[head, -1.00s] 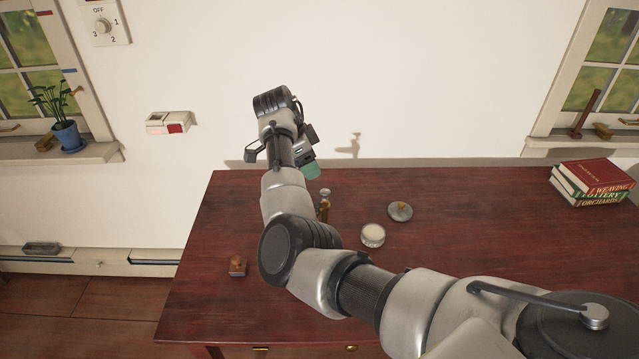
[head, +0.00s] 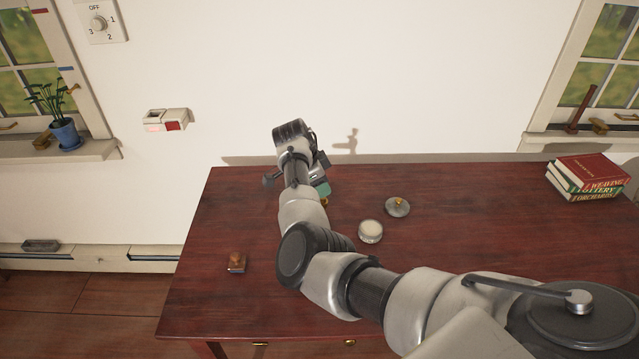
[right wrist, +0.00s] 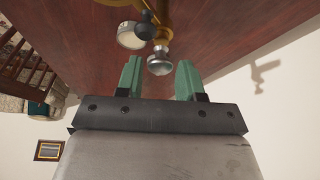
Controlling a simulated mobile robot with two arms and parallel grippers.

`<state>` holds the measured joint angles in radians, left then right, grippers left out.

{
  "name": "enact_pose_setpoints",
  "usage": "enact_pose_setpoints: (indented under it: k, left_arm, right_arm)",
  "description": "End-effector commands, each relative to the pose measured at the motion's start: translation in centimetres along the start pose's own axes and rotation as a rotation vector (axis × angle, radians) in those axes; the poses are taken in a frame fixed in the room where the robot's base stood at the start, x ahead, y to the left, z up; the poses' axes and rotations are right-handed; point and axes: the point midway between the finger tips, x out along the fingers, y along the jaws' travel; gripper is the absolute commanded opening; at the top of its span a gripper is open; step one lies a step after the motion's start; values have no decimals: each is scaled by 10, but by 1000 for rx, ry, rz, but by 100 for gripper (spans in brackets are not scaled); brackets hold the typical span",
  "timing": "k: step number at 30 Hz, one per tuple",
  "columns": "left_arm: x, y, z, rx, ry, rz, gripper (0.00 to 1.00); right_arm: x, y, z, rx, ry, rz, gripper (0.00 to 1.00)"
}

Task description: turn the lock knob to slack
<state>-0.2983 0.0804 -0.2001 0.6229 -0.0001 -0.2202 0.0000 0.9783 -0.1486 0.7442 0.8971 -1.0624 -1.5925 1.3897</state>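A brass fitting with a silver round-headed knob (right wrist: 160,62) stands on the dark red table (head: 450,240). In the right wrist view the knob shows just beyond and between my fingertips, with a smaller dark knob (right wrist: 146,30) beside it on the brass. I cannot tell which is the lock knob, and no slack mark is readable. In the head view my arm hides most of the brass fitting (head: 325,202). My right gripper (right wrist: 159,79) is open, its green fingers apart with nothing held. It also shows in the head view (head: 321,188). My left gripper is out of view.
A round white-topped tin (head: 371,231) and a grey lid with a brass knob (head: 397,207) lie right of the gripper. A wooden stamp (head: 237,262) is at left. The wall is close behind.

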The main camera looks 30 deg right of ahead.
Motion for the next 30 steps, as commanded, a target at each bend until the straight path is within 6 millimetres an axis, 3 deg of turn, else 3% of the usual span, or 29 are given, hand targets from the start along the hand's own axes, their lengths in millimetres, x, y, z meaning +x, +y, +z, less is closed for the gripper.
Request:
enact_pose_setpoints:
  k: [1,6,17,30]
  left_arm:
    - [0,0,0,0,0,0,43]
    - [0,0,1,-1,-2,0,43]
    - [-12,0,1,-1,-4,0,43]
    - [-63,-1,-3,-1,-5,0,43]
  right_arm:
    - [0,0,0,0,0,0,30]
    - [0,0,0,0,0,0,5]
    - [-3,1,-1,-60,2,-22,5]
    - [-6,4,-4,-384,3,-157,5]
